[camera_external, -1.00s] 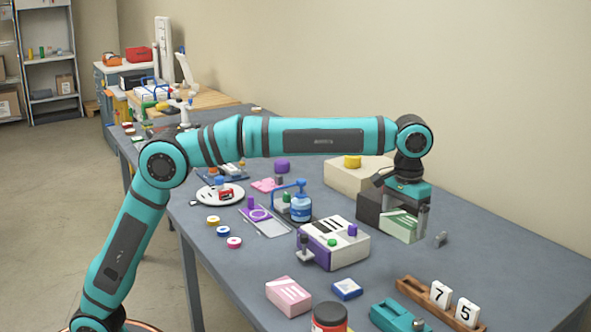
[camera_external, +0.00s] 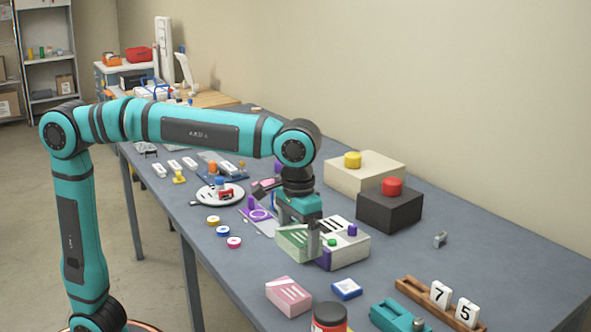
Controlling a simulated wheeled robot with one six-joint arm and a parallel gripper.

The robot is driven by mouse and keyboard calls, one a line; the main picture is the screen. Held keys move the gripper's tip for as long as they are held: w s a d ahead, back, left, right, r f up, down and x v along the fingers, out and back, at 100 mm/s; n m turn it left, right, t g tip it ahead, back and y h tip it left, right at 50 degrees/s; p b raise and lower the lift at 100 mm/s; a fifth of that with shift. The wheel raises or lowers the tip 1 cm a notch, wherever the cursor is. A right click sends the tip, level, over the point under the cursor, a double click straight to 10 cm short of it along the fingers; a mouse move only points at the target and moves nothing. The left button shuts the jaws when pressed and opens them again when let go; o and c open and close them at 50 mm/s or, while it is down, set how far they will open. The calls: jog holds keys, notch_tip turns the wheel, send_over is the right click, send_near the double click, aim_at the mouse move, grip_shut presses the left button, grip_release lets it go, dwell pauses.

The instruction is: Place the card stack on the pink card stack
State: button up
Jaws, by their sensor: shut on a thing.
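The pink card stack (camera_external: 289,296) lies on the table near the front, with white stripes on its top. My gripper (camera_external: 299,237) points down and is shut on a pale green card stack (camera_external: 291,243). The green stack is behind the pink one in the picture and looks raised off the table. It overlaps the left part of the white and purple device (camera_external: 346,246), and I cannot tell whether they touch. The gripper's fingers hide part of the green stack.
A black box with a red knob (camera_external: 389,209) stands behind. Tape rolls (camera_external: 234,242) lie at left.

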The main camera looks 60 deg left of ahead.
aim_at(288, 290)
jog(key=shift+s+a+f, duration=0.1)
jog(key=shift+s+a, duration=0.1)
jog(key=shift+s, duration=0.25)
jog(key=shift+s+a+f, duration=0.1)
jog(key=shift+s+a, duration=0.1)
jog(key=shift+s, duration=0.25)
jog(key=shift+s+f, duration=0.15)
jog(key=shift+f, duration=4.85)
jog(key=shift+f, duration=0.1)
jog(key=o, duration=0.8)
notch_tip(288, 290, up, 12)
jog(key=shift+r, duration=0.15)
